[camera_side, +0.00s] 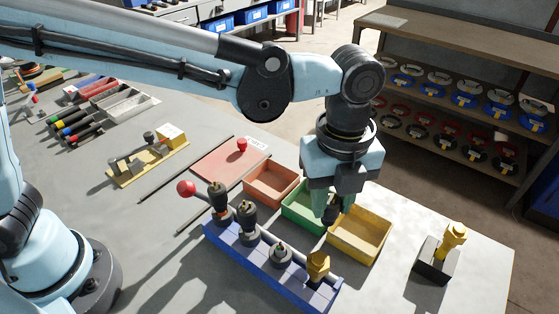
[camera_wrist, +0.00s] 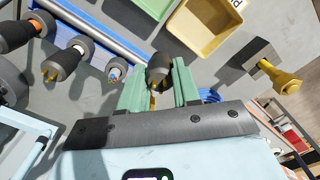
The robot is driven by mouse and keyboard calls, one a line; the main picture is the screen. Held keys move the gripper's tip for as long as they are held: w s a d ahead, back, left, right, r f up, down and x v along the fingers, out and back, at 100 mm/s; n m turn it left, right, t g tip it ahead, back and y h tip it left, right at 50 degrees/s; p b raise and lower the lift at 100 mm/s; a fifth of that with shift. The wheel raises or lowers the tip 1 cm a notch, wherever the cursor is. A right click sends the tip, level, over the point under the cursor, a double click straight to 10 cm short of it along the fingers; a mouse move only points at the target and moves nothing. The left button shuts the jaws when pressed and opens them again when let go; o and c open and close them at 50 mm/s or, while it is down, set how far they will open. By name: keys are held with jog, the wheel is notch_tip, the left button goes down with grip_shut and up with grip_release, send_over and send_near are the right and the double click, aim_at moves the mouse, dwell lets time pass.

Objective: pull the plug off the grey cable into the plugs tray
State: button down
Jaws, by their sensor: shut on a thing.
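My gripper (camera_side: 331,210) is shut on a dark plug (camera_wrist: 158,70). In the wrist view the plug sits between the green fingers, with brass-coloured metal showing near them. In the side view my gripper points down by the green tray (camera_side: 296,208) and the yellow tray (camera_side: 371,257); I cannot tell its exact height. Both trays lie beyond the fingers in the wrist view, the yellow one (camera_wrist: 212,47) next to a white label showing a letter like P. Both look empty where visible. I cannot make out a grey cable.
A blue rack (camera_side: 238,254) in front of the trays holds several upright pieces, with a red-knobbed lever (camera_side: 186,188) at its left end. An orange tray (camera_side: 268,188) is beside the green one. A yellow piece (camera_side: 453,238) stands in a dark block at the right.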

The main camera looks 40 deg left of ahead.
jog(key=w+f+n, duration=0.1)
jog(key=w+n, duration=0.1)
jog(key=w+d+f+n, duration=0.1)
jog(key=w+f+n, duration=0.1)
jog(key=n, duration=0.1)
jog(key=w+f+n, duration=0.2)
jog(key=shift+w+d+n, duration=0.1)
jog(key=shift+d+n, duration=0.25)
jog(key=shift+n, duration=0.05)
jog(key=shift+w+f+n, duration=0.3)
jog(key=shift+f+n, duration=0.05)
jog(key=shift+n, duration=0.15)
jog(key=shift+f, duration=1.9)
jog(key=shift+f, duration=0.6)
jog(key=c, duration=0.7)
grip_release()
jog(key=shift+c, duration=0.2)
jog(key=shift+r, duration=0.15)
notch_tip(320, 180, up, 7)
